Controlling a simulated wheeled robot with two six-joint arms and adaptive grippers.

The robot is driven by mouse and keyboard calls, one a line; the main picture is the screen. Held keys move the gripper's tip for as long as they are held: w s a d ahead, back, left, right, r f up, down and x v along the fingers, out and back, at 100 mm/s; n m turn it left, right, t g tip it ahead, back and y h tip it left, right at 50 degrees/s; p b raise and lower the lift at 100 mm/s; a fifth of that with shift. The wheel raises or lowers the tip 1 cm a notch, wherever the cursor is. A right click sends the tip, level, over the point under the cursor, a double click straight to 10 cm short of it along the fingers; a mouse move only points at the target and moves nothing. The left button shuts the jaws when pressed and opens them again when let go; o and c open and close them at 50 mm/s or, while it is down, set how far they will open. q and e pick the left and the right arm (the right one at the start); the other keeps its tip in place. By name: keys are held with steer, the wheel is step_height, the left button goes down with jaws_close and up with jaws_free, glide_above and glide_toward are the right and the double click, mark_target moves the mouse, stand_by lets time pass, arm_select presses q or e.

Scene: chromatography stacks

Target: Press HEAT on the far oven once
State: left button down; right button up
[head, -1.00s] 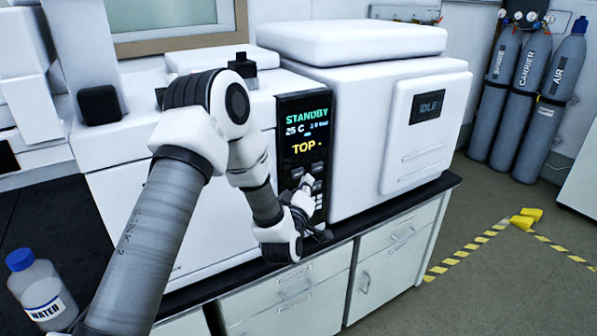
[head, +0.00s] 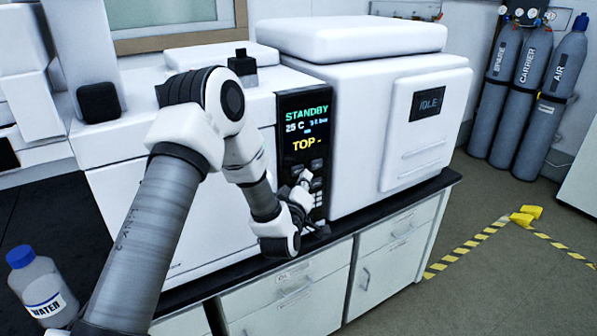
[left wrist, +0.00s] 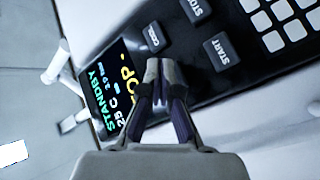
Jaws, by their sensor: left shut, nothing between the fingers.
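The oven (head: 350,150) is a white box with an IDLE plate on its front. Its dark control panel (head: 304,112) reads STANDBY, 25 C and TOP. My left gripper (head: 305,180) is shut and empty at the buttons below the display. In the left wrist view its fingertips (left wrist: 159,66) lie between the COOL button (left wrist: 153,36) and the START button (left wrist: 222,50). The STOP button (left wrist: 196,10) is above. No HEAT label is visible; the fingers hide part of the panel there. I cannot tell whether the fingertips touch it. My right gripper is not in view.
A keypad (left wrist: 285,20) lies past START. The white unit sits on a bench with drawers (head: 290,290). A water bottle (head: 42,288) stands at the lower left. Gas cylinders (head: 530,100) stand at the back right; the floor in front is mostly clear.

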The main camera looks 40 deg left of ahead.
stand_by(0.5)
arm_select(q)
steer(key=shift+w+a, duration=0.15)
steer(key=shift+a, duration=0.25)
steer(key=shift+w+a, duration=0.2)
steer(key=shift+a, duration=0.2)
stand_by(0.5)
steer(key=shift+d, duration=0.1)
steer(key=shift+s+d+b, duration=0.35)
steer(key=shift+d+b, duration=0.1)
steer(key=shift+d, duration=0.25)
steer(key=d, duration=0.1)
steer(key=s+d+b, duration=0.1)
steer(key=d, duration=0.1)
steer(key=s+d+b, duration=0.1)
steer(key=shift+d, duration=0.35)
